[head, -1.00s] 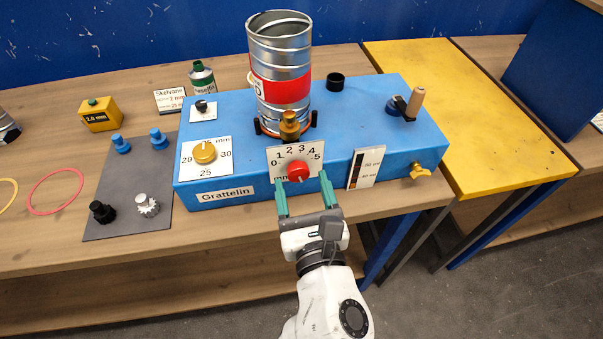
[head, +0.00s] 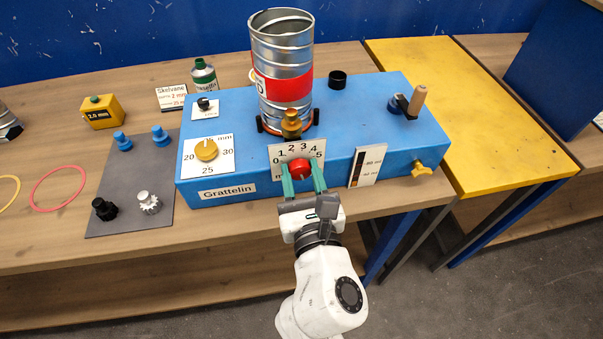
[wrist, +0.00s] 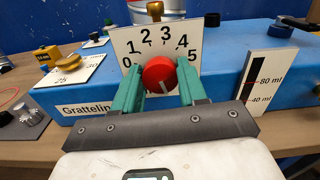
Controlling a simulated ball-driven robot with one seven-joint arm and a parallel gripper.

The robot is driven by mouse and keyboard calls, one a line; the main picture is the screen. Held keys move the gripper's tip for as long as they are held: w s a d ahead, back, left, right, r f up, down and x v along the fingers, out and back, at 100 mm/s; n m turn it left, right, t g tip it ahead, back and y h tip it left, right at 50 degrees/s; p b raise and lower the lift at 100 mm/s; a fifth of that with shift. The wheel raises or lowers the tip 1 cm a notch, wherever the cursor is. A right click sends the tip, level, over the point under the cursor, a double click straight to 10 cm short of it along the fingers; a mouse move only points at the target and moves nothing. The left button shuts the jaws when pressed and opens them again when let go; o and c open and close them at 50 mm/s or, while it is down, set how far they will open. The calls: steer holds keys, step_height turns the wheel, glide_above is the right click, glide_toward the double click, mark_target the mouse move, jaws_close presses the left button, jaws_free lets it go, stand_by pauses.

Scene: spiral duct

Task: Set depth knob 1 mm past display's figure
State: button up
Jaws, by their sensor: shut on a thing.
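The red depth knob (head: 300,168) sits on a white dial plate (head: 281,155) marked 0 to 5 on the front of the blue machine. My gripper (head: 304,183) is shut on the knob, one green finger on each side. In the wrist view the knob (wrist: 159,73) shows between the fingers, with a pale mark on its lower part, away from the figures. The lower dial plate is partly hidden by the fingers. The yellow display box (head: 102,113) at the left reads 2.0 mm.
The blue machine (head: 355,146) carries a metal duct (head: 281,80), a yellow knob (head: 206,150), a crank (head: 415,100) and a level gauge (head: 366,166). A grey mat (head: 128,207) with small knobs lies left. A yellow table (head: 450,120) stands right.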

steer(key=shift+c, duration=1.3)
